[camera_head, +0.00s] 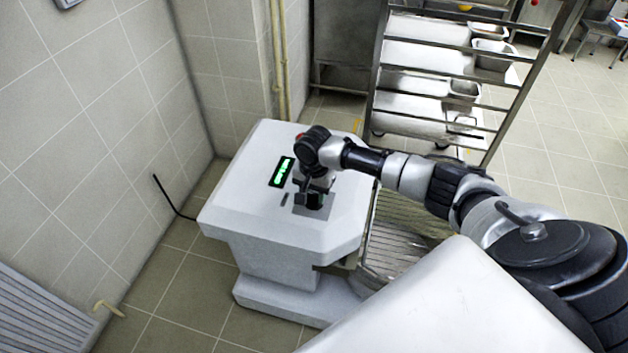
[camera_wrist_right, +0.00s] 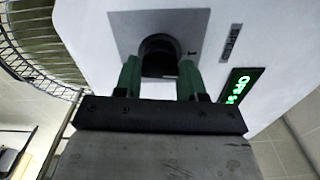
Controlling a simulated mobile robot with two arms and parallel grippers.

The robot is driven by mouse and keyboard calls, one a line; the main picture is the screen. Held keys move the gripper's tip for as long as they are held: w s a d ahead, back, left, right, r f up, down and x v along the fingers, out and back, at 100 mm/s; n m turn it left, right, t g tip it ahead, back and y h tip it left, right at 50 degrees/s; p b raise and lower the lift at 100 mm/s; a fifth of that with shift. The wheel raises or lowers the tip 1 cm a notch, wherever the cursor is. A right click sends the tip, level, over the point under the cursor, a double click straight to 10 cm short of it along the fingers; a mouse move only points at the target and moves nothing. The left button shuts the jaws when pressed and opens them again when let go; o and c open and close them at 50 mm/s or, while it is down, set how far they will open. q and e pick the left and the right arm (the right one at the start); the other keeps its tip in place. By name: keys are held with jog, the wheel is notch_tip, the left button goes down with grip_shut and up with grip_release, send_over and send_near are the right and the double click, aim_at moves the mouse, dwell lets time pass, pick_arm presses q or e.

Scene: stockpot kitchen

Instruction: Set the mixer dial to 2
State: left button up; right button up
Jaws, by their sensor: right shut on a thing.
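The mixer (camera_head: 240,215) is a white machine with a sloped top. Its black round dial (camera_wrist_right: 160,50) sits on a grey square plate (camera_wrist_right: 120,30) in the right wrist view. My right gripper (camera_head: 316,198) is at the dial, coming down from above in the head view. Its two green fingers (camera_wrist_right: 160,78) stand on either side of the dial and are shut on it. The fingers hide part of the dial, and I cannot read its pointer. The green display (camera_head: 282,171) is lit; in the wrist view (camera_wrist_right: 240,88) it appears to begin with "OFF". My left gripper is not in view.
A wire bowl guard (camera_wrist_right: 40,40) is beside the mixer. A metal rack (camera_head: 450,75) with trays and pans stands behind. A tiled wall (camera_head: 90,120) is on the left, with a black cable (camera_head: 170,197) near the mixer.

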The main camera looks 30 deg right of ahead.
jog(key=m+p, duration=0.3)
jog(key=p, duration=0.2)
jog(key=m+p, duration=0.3)
jog(key=p, duration=0.2)
jog(key=shift+s+r, duration=0.1)
jog(key=shift+r, duration=0.1)
jog(key=shift+f+m+p, duration=0.15)
jog(key=shift+m+p, duration=0.65)
jog(key=shift+m, duration=0.4)
jog(key=shift+f+m+p, duration=0.1)
jog(key=shift+m+p, duration=0.4)
jog(key=shift+m, duration=0.4)
jog(key=o, duration=0.9)
jog(key=shift+o, duration=0.2)
